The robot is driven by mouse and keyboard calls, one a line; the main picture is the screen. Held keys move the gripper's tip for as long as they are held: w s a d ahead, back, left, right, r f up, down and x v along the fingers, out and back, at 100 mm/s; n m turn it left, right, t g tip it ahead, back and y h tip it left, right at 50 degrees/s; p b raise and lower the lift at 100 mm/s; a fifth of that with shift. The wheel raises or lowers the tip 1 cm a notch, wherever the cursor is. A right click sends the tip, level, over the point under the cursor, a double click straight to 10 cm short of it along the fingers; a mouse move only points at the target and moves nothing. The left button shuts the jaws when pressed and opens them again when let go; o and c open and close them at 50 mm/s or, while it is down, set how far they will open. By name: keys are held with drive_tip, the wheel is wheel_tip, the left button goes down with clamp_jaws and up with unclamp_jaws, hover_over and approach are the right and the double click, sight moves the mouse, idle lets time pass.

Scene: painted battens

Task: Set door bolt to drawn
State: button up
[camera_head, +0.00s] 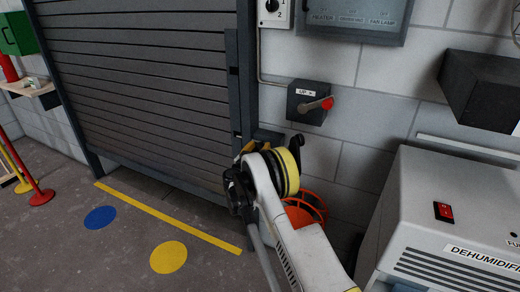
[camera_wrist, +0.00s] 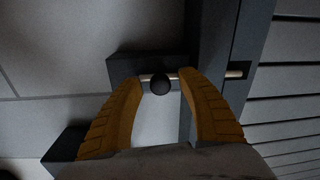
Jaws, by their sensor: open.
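The door bolt shows in the wrist view as a dark housing (camera_wrist: 125,70) with a thin metal rod (camera_wrist: 235,73) and a round black knob (camera_wrist: 160,86). The rod runs from the housing across the dark door post, and its tip shows on the shutter side. My gripper (camera_wrist: 160,76) is open, its two yellow fingers on either side of the knob; I cannot tell whether they touch it. In the head view my gripper (camera_head: 248,148) is at the post's right edge, and my wrist hides most of the bolt. The slatted shutter door (camera_head: 150,80) is down.
A dark switch box (camera_head: 305,102) with a red-tipped lever (camera_head: 327,103) is on the wall above my gripper. An orange wheel-like object (camera_head: 308,208) is behind my arm. A grey dehumidifier (camera_head: 450,220) stands at right. The floor before the shutter is clear.

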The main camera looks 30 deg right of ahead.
sight(272, 144)
drive_tip(key=shift+w+d, duration=0.25)
clamp_jaws()
drive_tip(key=shift+s+d, duration=0.65)
drive_tip(key=shift+s, duration=0.25)
drive_tip(key=shift+s+d, duration=0.65)
drive_tip(key=shift+s, duration=0.2)
unclamp_jaws()
drive_tip(key=shift+s+d, duration=0.1)
